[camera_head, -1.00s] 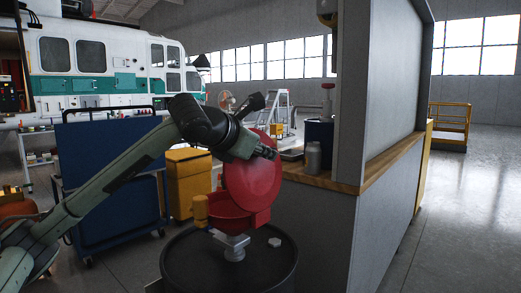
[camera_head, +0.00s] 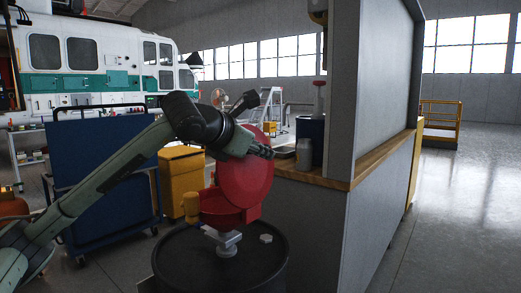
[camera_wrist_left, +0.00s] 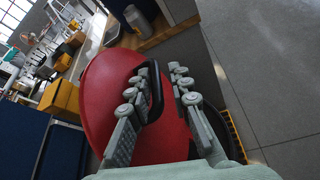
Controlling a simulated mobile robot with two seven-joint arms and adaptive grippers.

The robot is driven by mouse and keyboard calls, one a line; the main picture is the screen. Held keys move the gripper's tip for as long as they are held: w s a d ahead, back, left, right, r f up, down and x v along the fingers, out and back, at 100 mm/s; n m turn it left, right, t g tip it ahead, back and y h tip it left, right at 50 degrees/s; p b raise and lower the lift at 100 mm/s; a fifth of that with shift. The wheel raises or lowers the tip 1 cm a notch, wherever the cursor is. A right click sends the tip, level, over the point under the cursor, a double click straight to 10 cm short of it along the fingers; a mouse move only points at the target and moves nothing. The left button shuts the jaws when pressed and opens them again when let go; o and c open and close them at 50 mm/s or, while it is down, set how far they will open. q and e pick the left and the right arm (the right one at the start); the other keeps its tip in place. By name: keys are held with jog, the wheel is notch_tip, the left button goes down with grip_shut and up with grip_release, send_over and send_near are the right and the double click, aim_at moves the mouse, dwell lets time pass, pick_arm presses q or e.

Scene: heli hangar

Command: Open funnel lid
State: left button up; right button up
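The red funnel (camera_head: 222,210) sits on top of a black drum (camera_head: 178,262) in the head view. Its round red lid (camera_head: 245,182) stands raised, near upright, above the bowl. In the left wrist view the lid (camera_wrist_left: 100,90) fills the middle, with a black loop handle (camera_wrist_left: 155,88) on its face. My left gripper (camera_head: 264,151) is at the upper part of the lid. Its fingers (camera_wrist_left: 158,82) are apart, one on each side of the handle, with a gap visible. The handle is hidden in the head view. My right gripper is not in view.
A grey partition with a wooden ledge (camera_head: 310,177) stands close right of the funnel, holding a metal canister (camera_head: 304,155). A blue cart (camera_head: 95,170) and yellow bin (camera_head: 181,180) are behind left. Open floor (camera_head: 460,220) lies at far right.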

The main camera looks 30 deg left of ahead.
pick_arm(q)
jog(key=shift+f, duration=0.1)
jog(key=v, duration=1.2)
dwell(0.4)
